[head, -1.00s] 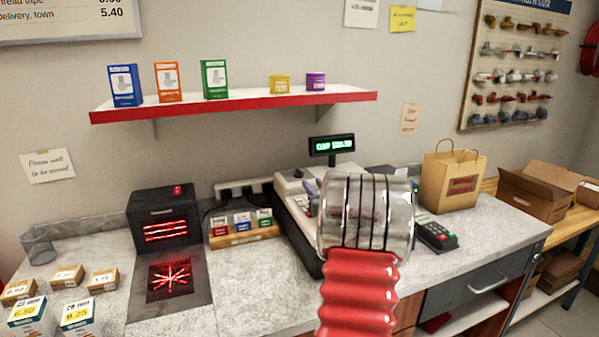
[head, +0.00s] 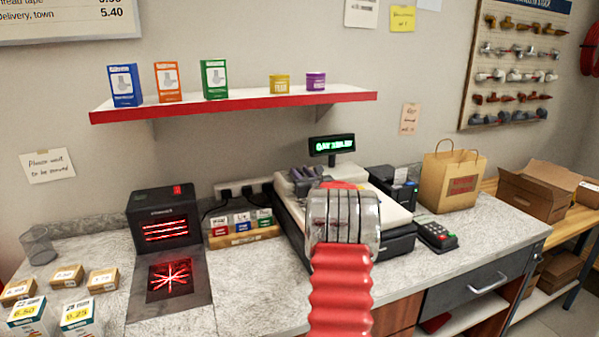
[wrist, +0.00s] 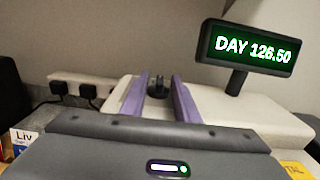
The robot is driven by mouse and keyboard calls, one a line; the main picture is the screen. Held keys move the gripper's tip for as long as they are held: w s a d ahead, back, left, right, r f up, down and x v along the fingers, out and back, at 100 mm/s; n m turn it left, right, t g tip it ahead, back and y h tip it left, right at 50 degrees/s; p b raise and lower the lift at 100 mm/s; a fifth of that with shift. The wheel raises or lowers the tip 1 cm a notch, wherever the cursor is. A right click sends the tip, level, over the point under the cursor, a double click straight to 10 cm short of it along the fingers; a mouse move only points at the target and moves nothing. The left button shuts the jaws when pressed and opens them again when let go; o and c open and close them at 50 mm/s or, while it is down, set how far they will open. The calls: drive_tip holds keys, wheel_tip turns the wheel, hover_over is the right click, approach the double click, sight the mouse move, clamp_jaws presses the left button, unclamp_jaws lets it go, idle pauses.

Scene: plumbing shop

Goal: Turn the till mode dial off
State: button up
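The till (head: 392,212) stands on the counter, cream on top with a dark base, partly hidden behind my red and clear arm. A small black knob, which looks like the mode dial (wrist: 158,88), sits on its cream top in the wrist view. My gripper (wrist: 160,84) has two purple fingers spread apart, one on each side of the knob, with gaps visible. I cannot tell how near they are in depth. The till display (wrist: 252,48) reads DAY 126.50 in green.
A scanner (head: 165,218) with red light and a small rack of cards (head: 240,236) stand left of the till. A card reader (head: 436,235) and a paper bag (head: 452,180) stand to the right. A red-edged shelf (head: 240,106) hangs above.

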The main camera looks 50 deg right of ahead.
drive_tip(key=shift+x, duration=1)
clamp_jaws()
